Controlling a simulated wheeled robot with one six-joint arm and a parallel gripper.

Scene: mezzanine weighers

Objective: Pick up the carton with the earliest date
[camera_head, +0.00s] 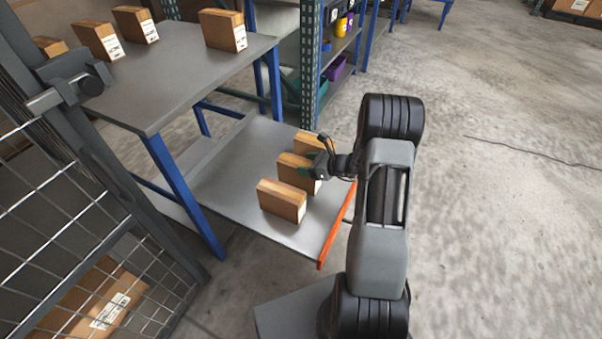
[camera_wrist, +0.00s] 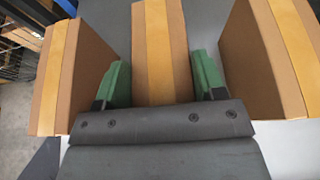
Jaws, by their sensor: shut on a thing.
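Three brown cartons with yellowish tape stand in a row on a low grey shelf (camera_head: 230,185): a near one (camera_head: 282,200), a middle one (camera_head: 297,172) and a far one (camera_head: 308,143). My gripper (camera_head: 314,170) is at the middle carton. In the wrist view, my gripper's green fingers (camera_wrist: 163,85) are on either side of the middle carton (camera_wrist: 160,45) and shut on it. The other two cartons stand to the left (camera_wrist: 85,75) and right (camera_wrist: 262,60), apart from the fingers. No dates can be read on the cartons in either view.
A grey table with blue legs (camera_head: 165,90) holds several more cartons, such as one at its right (camera_head: 222,30); some show white labels. The low shelf has an orange front edge (camera_head: 337,225). A mesh cage (camera_head: 90,240) stands at left.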

